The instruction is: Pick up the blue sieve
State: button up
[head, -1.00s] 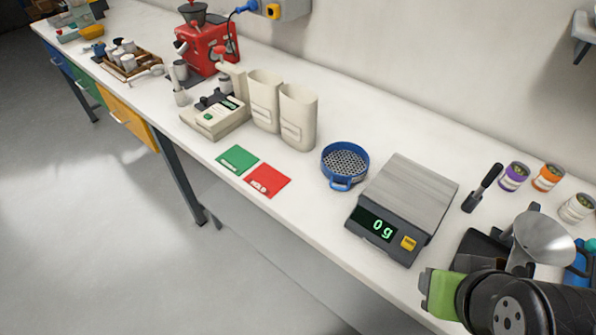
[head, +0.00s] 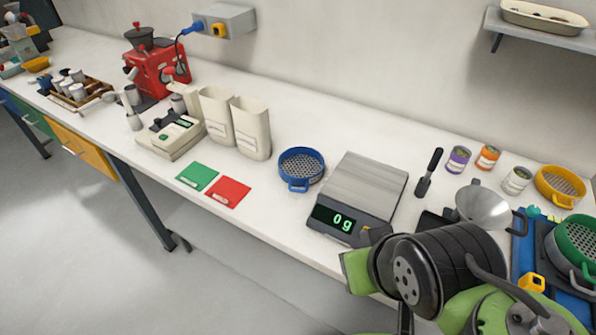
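The blue sieve (head: 301,168) is a round pan with a perforated grey bottom and a small blue handle at its front. It stands upright on the white bench, just left of the scale. Nothing touches it or covers it. A green and black part of my arm shows at the lower right, in front of the scale and well apart from the sieve. The fingers of my gripper do not show.
The scale (head: 366,187) reads 0 g. Green (head: 197,177) and red (head: 228,192) cards lie left of the sieve, with beige containers (head: 250,128) behind them. A yellow sieve (head: 561,187) and a green sieve (head: 577,240) are at the right. The bench behind the blue sieve is clear.

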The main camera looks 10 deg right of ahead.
aim_at(298, 166)
jog(key=z, duration=0.5)
jog(key=k+z, duration=0.1)
jog(key=z, duration=0.35)
jog(key=j+z, duration=0.1)
jog(key=z, duration=0.4)
jog(key=k+z, duration=0.1)
jog(key=z, duration=0.85)
jog(key=u, duration=2.25)
jog(key=i+j+z, duration=0.1)
jog(key=j, duration=0.3)
jog(key=i+j+z, duration=0.15)
jog(key=j, duration=0.25)
jog(key=i+j+z, duration=0.1)
jog(key=i+j, duration=0.2)
jog(key=i+j+z, duration=0.15)
jog(key=j, duration=0.4)
jog(key=i+j+z, duration=0.1)
jog(key=j, duration=0.35)
jog(key=i+j+z, duration=0.15)
jog(key=j, duration=0.3)
jog(key=k+l, duration=0.05)
